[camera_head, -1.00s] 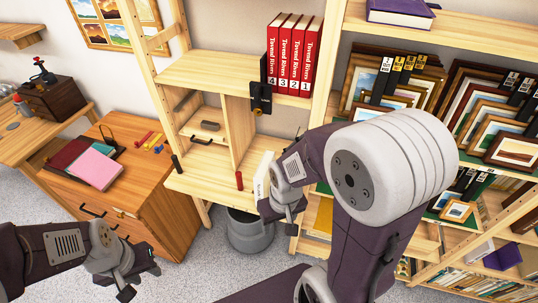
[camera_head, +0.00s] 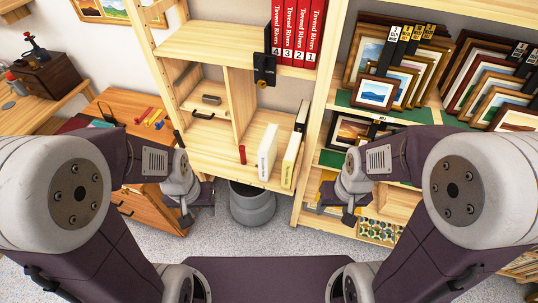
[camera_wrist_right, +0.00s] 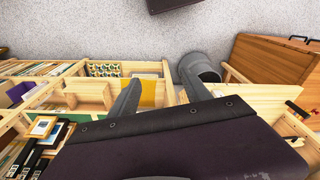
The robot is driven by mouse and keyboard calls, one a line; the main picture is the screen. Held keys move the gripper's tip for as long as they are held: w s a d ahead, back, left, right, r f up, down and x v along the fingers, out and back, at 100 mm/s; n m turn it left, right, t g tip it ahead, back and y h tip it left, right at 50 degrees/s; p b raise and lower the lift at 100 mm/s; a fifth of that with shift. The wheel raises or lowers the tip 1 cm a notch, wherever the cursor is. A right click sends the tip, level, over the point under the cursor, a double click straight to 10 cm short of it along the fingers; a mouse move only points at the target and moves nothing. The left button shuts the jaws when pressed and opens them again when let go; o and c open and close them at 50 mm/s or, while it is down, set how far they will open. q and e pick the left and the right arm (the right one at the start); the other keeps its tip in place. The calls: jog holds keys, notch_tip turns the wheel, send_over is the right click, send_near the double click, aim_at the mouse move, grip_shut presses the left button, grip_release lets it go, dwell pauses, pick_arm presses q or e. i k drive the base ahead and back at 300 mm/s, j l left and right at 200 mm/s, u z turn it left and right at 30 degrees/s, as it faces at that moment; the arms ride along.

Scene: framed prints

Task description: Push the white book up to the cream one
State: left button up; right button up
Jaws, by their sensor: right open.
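The white book (camera_head: 267,152) stands upright on the lower wooden shelf, spine toward me. The cream book (camera_head: 291,161) stands just to its right, with a narrow gap seeming to lie between them. My left gripper (camera_head: 199,208) is open and empty, left of and below the books in the head view. My right gripper (camera_head: 337,207) is open and empty, right of and below them, in front of the neighbouring shelf. Its spread fingers also show in the right wrist view (camera_wrist_right: 162,76). Neither gripper touches a book.
A red peg (camera_head: 242,154) stands left of the white book. A dark upright item (camera_head: 302,114) is behind the cream book. Red volumes (camera_head: 297,35) stand on the shelf above, beside a black holder (camera_head: 264,70). A grey bin (camera_head: 252,203) is below. Framed prints (camera_head: 375,92) fill the right shelves.

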aim_at(267, 150)
jog(key=i+j+u, duration=0.25)
jog(key=j, duration=0.2)
jog(key=i+j+u, duration=0.25)
jog(key=j, duration=0.15)
jog(key=i+l, duration=0.35)
